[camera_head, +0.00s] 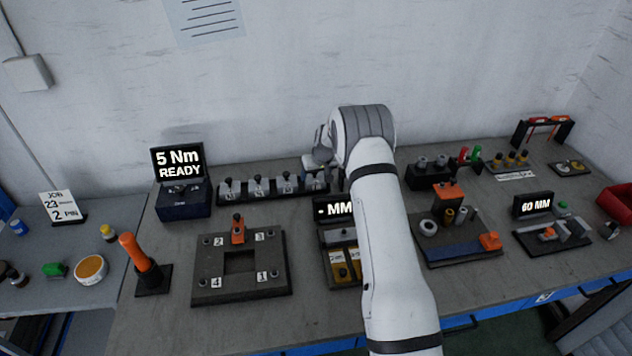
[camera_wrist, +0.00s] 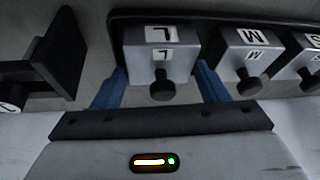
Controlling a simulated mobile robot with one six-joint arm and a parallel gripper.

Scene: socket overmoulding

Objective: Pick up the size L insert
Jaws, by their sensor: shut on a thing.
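The size L insert (camera_wrist: 160,50) is a grey block with L labels and a dark round knob, seen in the wrist view at the end of a dark rack (camera_wrist: 225,18). My gripper (camera_wrist: 161,82) has its blue fingers on both sides of this block and is shut on it. The insert appears still at its place in the row; whether its base is clear of the rack is hidden. In the head view my gripper (camera_head: 318,162) is over the right end of the rack (camera_head: 275,196), partly hidden by my arm.
An M insert (camera_wrist: 252,58) and an S insert (camera_wrist: 305,55) stand beside it in the wrist view. A dark bracket (camera_wrist: 55,60) stands close on the other side. In the head view, a "MM" display (camera_head: 335,208) stands just in front of the rack's right end.

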